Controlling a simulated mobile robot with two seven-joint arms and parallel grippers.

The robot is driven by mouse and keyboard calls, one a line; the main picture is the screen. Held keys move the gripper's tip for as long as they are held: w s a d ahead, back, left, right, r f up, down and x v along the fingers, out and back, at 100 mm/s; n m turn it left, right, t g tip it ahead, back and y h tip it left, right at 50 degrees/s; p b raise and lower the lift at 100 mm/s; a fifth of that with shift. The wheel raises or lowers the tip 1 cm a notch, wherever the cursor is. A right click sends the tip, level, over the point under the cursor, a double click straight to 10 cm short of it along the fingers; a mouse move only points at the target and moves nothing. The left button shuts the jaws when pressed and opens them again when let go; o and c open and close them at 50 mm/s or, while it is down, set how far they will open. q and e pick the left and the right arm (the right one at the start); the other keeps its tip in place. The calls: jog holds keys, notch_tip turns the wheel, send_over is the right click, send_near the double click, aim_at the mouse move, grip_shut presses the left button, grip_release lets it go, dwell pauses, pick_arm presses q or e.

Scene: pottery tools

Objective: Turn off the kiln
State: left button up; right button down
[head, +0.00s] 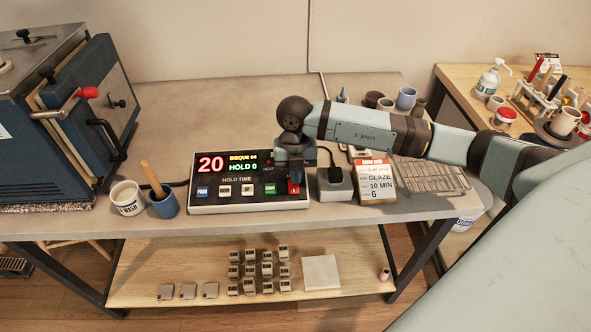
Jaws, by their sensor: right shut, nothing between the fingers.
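The kiln (60,130) is a dark blue box at the left with a red-knobbed handle; its front door looks closed. The black control box (235,205) on the table has a lit display with a red "20" and the lines "BISQUE 04" and "HOLD 0". Below it is a row of buttons, with a red button (293,188) at the right end. My right gripper (294,177) is shut and empty, pointing down at the red button. It partly covers the box's right side; I cannot tell whether it touches the button. My left gripper is not in view.
A white cup (128,198) and a blue cup with a wooden handle (164,204) stand left.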

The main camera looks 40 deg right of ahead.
jog(key=shift+w+d+f+b, duration=0.2)
jog(key=shift+w+f+b, duration=0.1)
jog(key=shift+f+b, duration=0.25)
jog(key=shift+r, duration=0.15)
jog(key=shift+s+a+p, duration=0.1)
jog(key=shift+p, duration=0.2)
jog(key=shift+s+a+r, duration=0.15)
jog(key=shift+s+a, duration=0.2)
jog(key=shift+s, duration=0.25)
